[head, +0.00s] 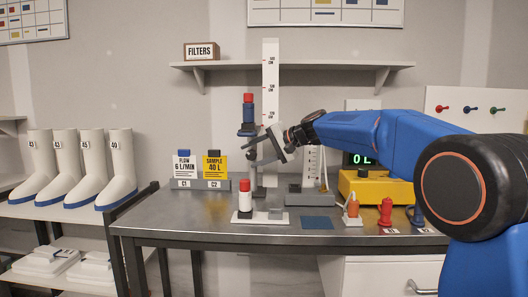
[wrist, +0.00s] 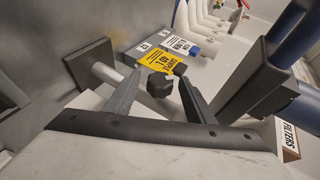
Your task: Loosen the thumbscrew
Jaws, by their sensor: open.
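The thumbscrew, a dark faceted knob (wrist: 159,84), shows in the wrist view between the two fingers of my gripper (wrist: 161,77). The gripper is open, with a gap visible on both sides of the knob. I cannot tell how deep the knob sits between the fingers. In the head view my gripper (head: 263,150) is at the tall white scaled post (head: 270,85), below a blue cylinder with a red top (head: 248,115). The knob cannot be made out there behind the gripper. In the wrist view a grey rod (wrist: 108,74) runs from a dark block (wrist: 92,64) towards the left finger.
A yellow sample card (head: 214,164) and a white flow card (head: 183,164) stand left of the post. A red-capped white bottle (head: 245,198) stands in front. A yellow instrument (head: 372,187) is at right. The steel bench (head: 180,222) has bare space at front left.

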